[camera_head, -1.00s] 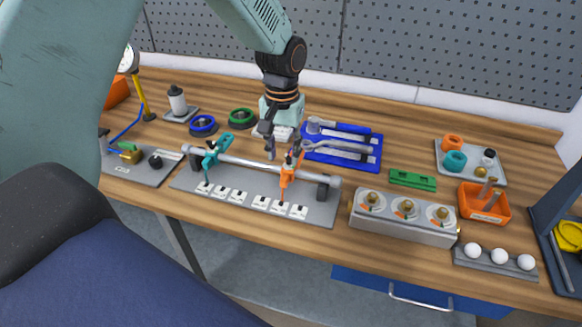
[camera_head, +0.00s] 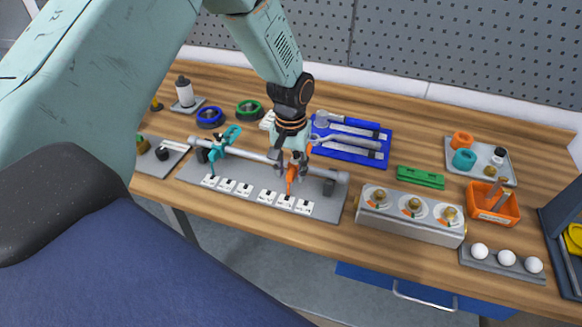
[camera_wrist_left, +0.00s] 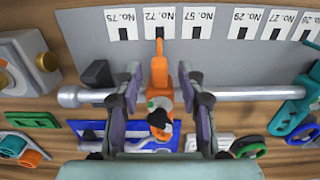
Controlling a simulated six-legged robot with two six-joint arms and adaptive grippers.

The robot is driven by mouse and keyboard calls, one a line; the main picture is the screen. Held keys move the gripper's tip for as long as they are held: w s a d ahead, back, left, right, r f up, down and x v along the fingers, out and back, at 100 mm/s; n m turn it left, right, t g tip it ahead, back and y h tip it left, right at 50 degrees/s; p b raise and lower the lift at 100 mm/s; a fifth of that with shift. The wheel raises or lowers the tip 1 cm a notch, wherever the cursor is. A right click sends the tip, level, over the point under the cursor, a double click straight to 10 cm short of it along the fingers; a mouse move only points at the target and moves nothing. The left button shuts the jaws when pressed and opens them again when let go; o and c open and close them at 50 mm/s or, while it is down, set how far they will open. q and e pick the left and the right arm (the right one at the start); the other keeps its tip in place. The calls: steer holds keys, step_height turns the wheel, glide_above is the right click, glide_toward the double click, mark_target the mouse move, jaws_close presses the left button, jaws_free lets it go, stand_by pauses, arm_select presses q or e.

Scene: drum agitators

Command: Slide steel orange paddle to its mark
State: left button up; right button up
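The orange paddle (camera_head: 291,180) sits on a steel rod (camera_head: 250,156) toward the rod's right end in the head view. In the left wrist view the orange paddle (camera_wrist_left: 159,75) points its narrow tip at the label No. 72 (camera_wrist_left: 154,16). My left gripper (camera_head: 292,163) is over the rod with a finger on each side of the paddle. In the left wrist view my left gripper (camera_wrist_left: 160,92) is open, with gaps visible between fingers and paddle. A teal paddle (camera_head: 219,146) sits farther left on the rod. My right gripper is not in view.
Several white number labels (camera_head: 285,201) line the grey base plate (camera_head: 325,213). A dark rod support (camera_head: 329,187) stands right of the paddle. A blue tool tray (camera_head: 366,157) lies behind, and a box with knobs (camera_head: 410,214) stands to the right.

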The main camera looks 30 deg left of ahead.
arm_select(q)
steer(key=shift+s+d+r, duration=0.1)
steer(key=shift+s+r, duration=0.1)
steer(key=shift+c, duration=0.4)
steer(key=shift+w+f, duration=0.3)
steer(key=shift+w, duration=0.05)
steer(key=c, duration=0.6)
steer(key=shift+s+r, duration=0.1)
steer(key=shift+s, duration=0.05)
jaws_close()
